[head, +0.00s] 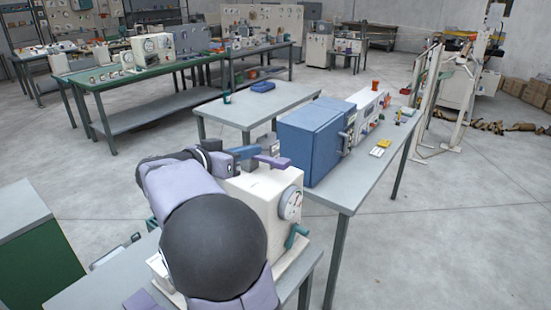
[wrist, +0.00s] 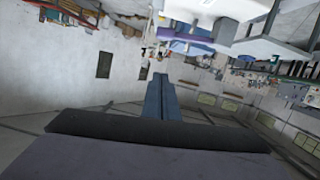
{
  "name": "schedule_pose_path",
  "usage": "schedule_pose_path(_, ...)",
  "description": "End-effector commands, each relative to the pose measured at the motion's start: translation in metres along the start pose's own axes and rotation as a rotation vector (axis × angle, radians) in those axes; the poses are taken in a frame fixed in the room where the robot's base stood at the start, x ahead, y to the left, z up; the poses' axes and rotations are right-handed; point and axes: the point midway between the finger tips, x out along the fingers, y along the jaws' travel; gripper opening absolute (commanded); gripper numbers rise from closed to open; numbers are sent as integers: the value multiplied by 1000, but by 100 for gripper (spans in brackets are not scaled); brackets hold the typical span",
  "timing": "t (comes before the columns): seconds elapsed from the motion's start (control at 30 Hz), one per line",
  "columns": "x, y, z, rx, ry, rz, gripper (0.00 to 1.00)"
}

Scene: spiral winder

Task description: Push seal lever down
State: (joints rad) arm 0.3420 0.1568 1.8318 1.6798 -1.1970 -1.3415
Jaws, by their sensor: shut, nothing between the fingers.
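A cream box-shaped machine (head: 262,195) stands on the near bench. A purple lever (head: 272,161) lies about level along its top, and a teal handle (head: 297,238) is low on its front beside a round dial (head: 291,204). I cannot tell for certain which is the seal lever. My gripper (head: 250,153) is at the machine's top, close behind the purple lever; whether they touch is unclear. In the wrist view my blue-grey fingers (wrist: 160,78) are together and empty. A purple bar (wrist: 185,36) shows above their tips there, apart from them in the picture.
A blue cabinet (head: 312,142) stands just behind the machine on a long grey bench (head: 345,190), with small parts farther along. Another grey table (head: 253,107) is behind. My arm hides the machine's left side. Open floor (head: 450,230) lies to the right.

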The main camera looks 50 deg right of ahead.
Motion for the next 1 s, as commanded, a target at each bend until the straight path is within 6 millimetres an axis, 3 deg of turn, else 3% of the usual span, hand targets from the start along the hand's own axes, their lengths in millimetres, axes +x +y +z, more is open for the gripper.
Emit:
schedule_pose_path(0.57, 9, 0, -1, -7, 1, -1, 0)
schedule_pose_path(0.77, 35, 0, -2, -7, 0, 1, 0)
schedule_pose_path(1.0, 79, 1, -2, -8, -2, 2, 0)
